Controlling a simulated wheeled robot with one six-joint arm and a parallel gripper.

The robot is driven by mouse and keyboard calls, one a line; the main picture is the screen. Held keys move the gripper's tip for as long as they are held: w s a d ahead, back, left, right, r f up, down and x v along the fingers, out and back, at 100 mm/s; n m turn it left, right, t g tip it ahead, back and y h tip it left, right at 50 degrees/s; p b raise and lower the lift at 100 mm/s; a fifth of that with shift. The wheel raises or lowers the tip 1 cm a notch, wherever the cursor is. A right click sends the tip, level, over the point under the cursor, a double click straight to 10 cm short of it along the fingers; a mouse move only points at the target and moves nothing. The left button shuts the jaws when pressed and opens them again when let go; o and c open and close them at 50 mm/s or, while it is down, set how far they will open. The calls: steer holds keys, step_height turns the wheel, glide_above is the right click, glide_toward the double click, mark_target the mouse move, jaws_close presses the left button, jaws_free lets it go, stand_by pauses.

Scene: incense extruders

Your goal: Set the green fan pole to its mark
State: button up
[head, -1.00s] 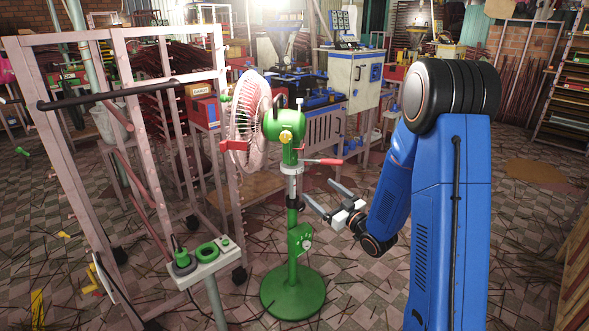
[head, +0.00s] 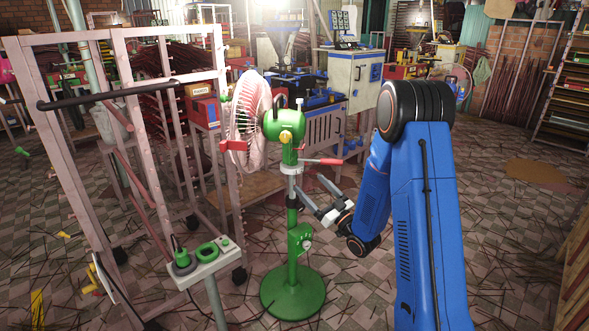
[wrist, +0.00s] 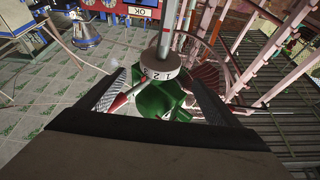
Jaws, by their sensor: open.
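The green fan (head: 283,125) stands upright on a round green base (head: 293,293), its pink-white wire cage facing left. Its pole (head: 292,203) has a pale collar (head: 291,168) under the head, and a red lever (head: 320,161) sticks out to the right. In the wrist view the collar (wrist: 161,66) carries dark figures, "1" and "2" among them, upside down. My gripper (head: 308,185) is open and empty, just right of the pole below the red lever. In the wrist view the collar and green head lie between its fingers (wrist: 155,80); I cannot tell whether they touch.
A pink wheeled rack (head: 100,38) stands at left. A control post with green buttons (head: 208,262) stands in front of it, left of the fan base. Machines and a white cabinet (head: 352,80) stand behind. The tiled floor at right is mostly clear, with thin sticks scattered.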

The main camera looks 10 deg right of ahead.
mark_target(294, 168)
steer(key=x, duration=1)
steer(key=shift+w+a, duration=0.1)
steer(key=shift+w, duration=0.15)
